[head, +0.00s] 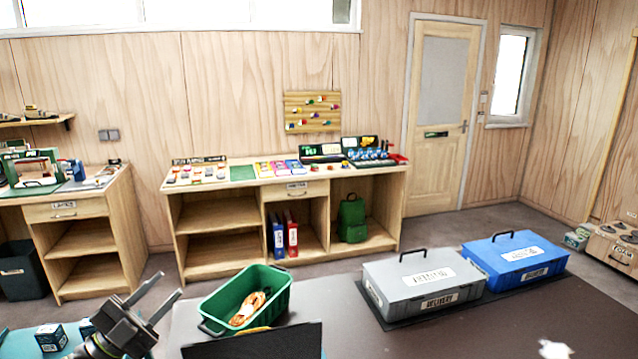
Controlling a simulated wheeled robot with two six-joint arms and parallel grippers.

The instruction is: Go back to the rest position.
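My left gripper (169,286) is in the lower left of the head view. Its two fingers point up and to the right and stand apart, with nothing between them. It appears just left of a green bin (270,298) on the dark table, and I see no contact between them. An orange coiled rope (247,308) lies in the bin. My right gripper does not show.
A grey lidded case (424,279) and a blue lidded case (514,258) stand at the table's far right. A small dark blue box (50,338) is at the lower left. A dark upright panel (255,345) is at the front. The table's right front (460,335) is mostly clear, with a small white patch.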

